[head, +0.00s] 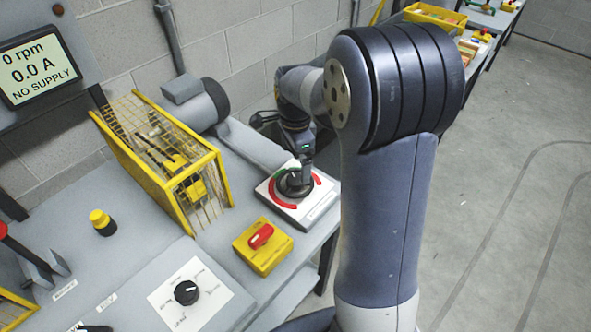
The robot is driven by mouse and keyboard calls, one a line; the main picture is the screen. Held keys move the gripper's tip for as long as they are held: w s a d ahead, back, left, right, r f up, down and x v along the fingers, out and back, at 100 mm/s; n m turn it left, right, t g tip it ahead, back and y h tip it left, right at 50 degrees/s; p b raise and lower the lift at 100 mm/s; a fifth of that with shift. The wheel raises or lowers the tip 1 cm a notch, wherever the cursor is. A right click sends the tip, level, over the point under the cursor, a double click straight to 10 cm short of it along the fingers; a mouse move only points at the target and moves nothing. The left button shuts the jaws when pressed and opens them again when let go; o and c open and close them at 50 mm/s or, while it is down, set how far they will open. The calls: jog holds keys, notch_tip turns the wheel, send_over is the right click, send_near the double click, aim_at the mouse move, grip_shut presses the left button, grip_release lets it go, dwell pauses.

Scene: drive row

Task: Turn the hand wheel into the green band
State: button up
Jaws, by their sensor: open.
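The hand wheel (293,186) is a small dark wheel on a white plate (290,211) near the back right of the bench. A red arc (275,197) runs around its left and lower side, with more red at its right. A short green band (284,168) shows at its upper left. My gripper (297,174) points down over the wheel, with its jaws open. The fingers are small and dark against the wheel, so I cannot tell whether they touch it. My gripper hides part of the wheel and dial.
A yellow box with a red switch (261,236) stands in front of the plate. A yellow-framed mesh guard (165,165) and a grey motor (200,104) stand to the left. A selector knob (187,292) is nearer. The display (40,68) reads 0 rpm, NO SUPPLY. The floor at right is clear.

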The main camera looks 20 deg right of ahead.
aim_at(296, 178)
notch_tip(296, 178, up, 4)
jog(key=shift+r, duration=0.1)
dwell(0.4)
notch_tip(296, 178, down, 11)
jog(key=shift+f, duration=0.1)
dwell(0.4)
